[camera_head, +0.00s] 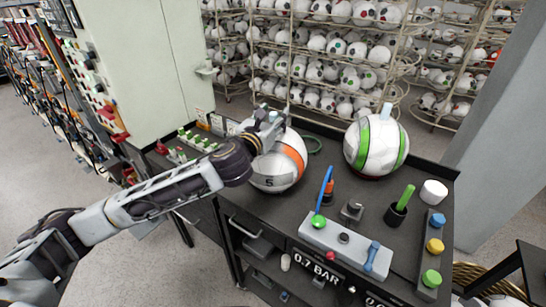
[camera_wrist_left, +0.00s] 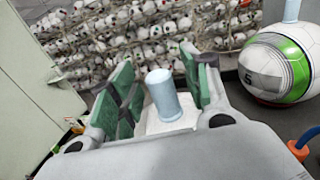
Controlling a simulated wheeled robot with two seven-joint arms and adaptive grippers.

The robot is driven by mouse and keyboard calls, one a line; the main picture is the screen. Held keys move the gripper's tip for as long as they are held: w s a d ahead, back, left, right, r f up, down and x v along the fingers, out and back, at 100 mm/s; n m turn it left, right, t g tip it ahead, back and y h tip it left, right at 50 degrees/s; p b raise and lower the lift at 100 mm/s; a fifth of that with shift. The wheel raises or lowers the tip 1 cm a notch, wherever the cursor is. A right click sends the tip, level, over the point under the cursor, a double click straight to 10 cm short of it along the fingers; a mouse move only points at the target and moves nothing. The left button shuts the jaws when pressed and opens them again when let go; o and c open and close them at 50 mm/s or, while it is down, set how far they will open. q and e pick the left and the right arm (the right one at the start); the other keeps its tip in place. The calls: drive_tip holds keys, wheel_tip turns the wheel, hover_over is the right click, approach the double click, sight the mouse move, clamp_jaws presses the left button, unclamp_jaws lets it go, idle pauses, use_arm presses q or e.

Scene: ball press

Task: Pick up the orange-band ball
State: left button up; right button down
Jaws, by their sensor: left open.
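The orange-band ball (camera_head: 290,160) is white with an orange band and a "5", and sits at the left of the dark bench. A pale blue peg (camera_wrist_left: 163,95) stands up from its top. My left gripper (camera_head: 272,122) is at the top of the ball, covering part of it. In the left wrist view my left gripper (camera_wrist_left: 160,82) is open, with its green-padded fingers on either side of the peg. I cannot tell whether a pad touches it. A white patch of the ball (camera_wrist_left: 178,122) shows below the peg. My right gripper is out of view.
A green-band ball (camera_head: 375,146) with a similar peg stands at the back right. Button block (camera_head: 434,246) is right. Ball racks (camera_head: 320,60) stand behind.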

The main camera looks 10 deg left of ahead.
use_arm(q)
drive_tip(key=shift+w, duration=0.1)
drive_tip(key=c, duration=0.4)
clamp_jaws()
drive_tip(key=shift+r, duration=0.2)
drive_tip(key=shift+r, duration=4.85)
